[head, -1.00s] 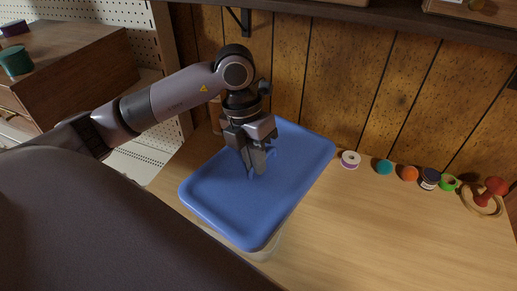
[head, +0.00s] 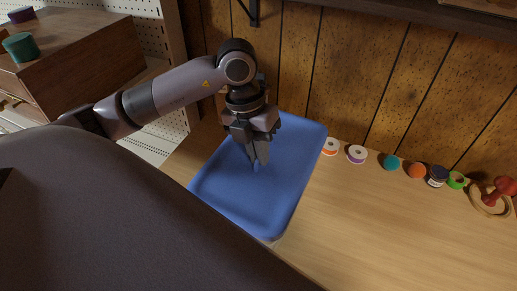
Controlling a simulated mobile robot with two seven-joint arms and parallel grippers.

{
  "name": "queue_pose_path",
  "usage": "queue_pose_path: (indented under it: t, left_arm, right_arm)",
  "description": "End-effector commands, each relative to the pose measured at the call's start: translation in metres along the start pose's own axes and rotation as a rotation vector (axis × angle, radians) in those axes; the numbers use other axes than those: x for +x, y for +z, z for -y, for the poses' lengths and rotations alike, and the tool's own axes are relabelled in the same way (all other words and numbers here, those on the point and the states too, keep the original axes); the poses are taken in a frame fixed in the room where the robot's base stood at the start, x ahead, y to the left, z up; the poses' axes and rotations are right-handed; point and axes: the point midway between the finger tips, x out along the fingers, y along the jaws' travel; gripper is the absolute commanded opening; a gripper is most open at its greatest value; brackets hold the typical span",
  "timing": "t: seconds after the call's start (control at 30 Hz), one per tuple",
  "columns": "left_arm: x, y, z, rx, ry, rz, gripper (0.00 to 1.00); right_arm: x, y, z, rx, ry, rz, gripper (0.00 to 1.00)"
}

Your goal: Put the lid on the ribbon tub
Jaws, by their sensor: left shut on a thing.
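The blue lid (head: 222,193) is a flat rounded rectangle in the middle of the head view. The ribbon tub (head: 273,240) shows only as a pale sliver under the lid's near corner; the rest is hidden. I cannot tell whether the lid is seated on the rim all round. My left gripper (head: 257,163) points down over the lid's middle and is shut on the lid's handle, which the fingers mostly hide. My right gripper is not in view.
A red-knobbed wooden ring (head: 490,199) is at the far right. A wooden drawer box (head: 85,55) stands at the left. The table (head: 370,235) is clear at front right.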

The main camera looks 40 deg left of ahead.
Motion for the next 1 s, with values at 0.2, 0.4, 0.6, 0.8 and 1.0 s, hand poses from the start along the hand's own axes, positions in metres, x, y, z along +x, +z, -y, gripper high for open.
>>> queue_pose_path:
  t: [0.2, 0.4, 0.6, 0.8, 1.0]
  left_arm:
    - [0.016, 0.000, -0.003, 0.000, -0.001, 0.000, 0.00]
    - [0.029, 0.000, -0.006, 0.001, -0.001, 0.001, 0.00]
    - [0.043, 0.000, -0.008, 0.001, -0.002, 0.000, 0.00]
    - [0.056, 0.000, -0.011, 0.000, -0.001, 0.001, 0.00]
    - [0.060, 0.000, -0.012, 0.000, -0.001, 0.001, 0.00]
  right_arm:
    - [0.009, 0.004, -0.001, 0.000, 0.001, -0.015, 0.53]
    - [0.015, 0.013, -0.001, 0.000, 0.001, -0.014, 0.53]
    - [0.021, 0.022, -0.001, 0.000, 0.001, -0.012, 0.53]
    - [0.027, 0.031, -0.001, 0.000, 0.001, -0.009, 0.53]
    - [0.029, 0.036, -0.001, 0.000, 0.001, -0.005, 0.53]
